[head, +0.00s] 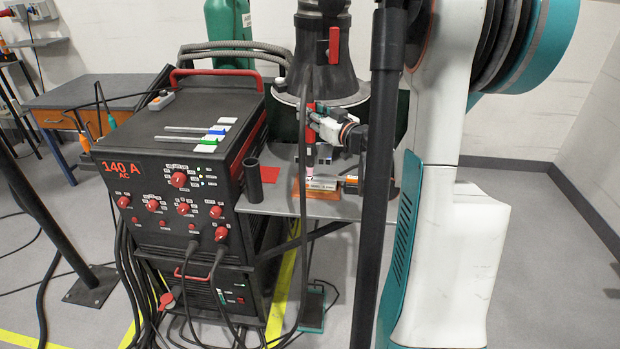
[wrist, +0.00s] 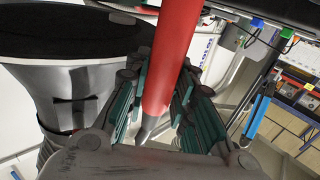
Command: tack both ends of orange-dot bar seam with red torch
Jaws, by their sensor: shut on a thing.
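My gripper (head: 325,126) is shut on the red torch (head: 311,122) above the small grey table. In the wrist view, the torch (wrist: 172,55) runs between the teal-padded fingers (wrist: 165,105). In the head view the torch points down, with its pale pink nozzle just over the left part of a small light bar piece (head: 322,184). I cannot tell whether the tip touches it. The piece lies on an orange block (head: 316,195). The orange dot and the seam are too small to make out. The right side of the work is partly hidden by a dark post.
A black extraction hood (head: 330,75) hangs close above my gripper. A welding machine (head: 175,165) reading 140 A AC stands left, with tagged rods on top. A black tube holder (head: 254,182) and a red pad (head: 273,174) are at the table's left. Cables hang around.

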